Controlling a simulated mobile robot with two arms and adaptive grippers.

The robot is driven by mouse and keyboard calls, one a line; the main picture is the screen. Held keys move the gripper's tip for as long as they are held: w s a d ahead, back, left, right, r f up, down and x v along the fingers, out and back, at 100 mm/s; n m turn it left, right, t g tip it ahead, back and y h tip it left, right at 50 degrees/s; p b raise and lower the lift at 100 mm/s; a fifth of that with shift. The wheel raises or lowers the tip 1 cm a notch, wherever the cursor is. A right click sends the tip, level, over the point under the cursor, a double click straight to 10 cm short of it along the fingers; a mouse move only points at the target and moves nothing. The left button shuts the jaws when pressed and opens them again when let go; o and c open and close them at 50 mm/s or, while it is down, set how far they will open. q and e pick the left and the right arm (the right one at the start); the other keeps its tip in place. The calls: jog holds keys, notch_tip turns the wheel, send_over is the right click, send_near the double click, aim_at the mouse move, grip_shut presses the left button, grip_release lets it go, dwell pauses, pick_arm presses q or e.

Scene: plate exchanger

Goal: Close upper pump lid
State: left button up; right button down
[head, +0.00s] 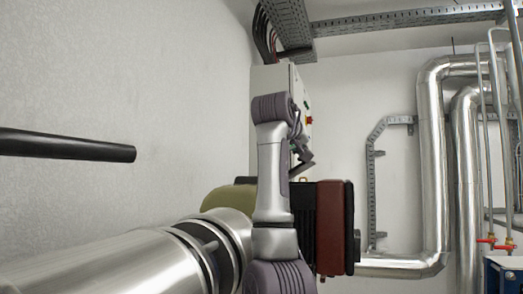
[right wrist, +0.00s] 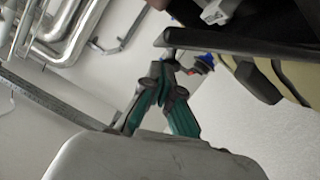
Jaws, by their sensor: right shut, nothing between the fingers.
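No pump lid can be told for certain in either view. In the head view my right arm rises in the middle, and my right gripper (head: 304,160) shows small and dark beside the upper arm link, partly hidden by it. In the right wrist view the right gripper (right wrist: 168,62) has its teal and grey fingers drawn together, shut and empty. A dark flat edge (right wrist: 245,48) lies just beyond the fingertips there; I cannot tell whether they touch it. My left gripper is out of view.
The plate exchanger, with a red-brown end plate (head: 335,228), stands behind my arm. A grey wall cabinet (head: 275,80) is behind the gripper. Silver pipes (head: 433,150) run down the right. A black bar (head: 70,146) juts in from the left.

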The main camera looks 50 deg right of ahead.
jog(key=shift+d+f, duration=0.2)
jog(key=shift+f, duration=0.15)
dwell(0.9)
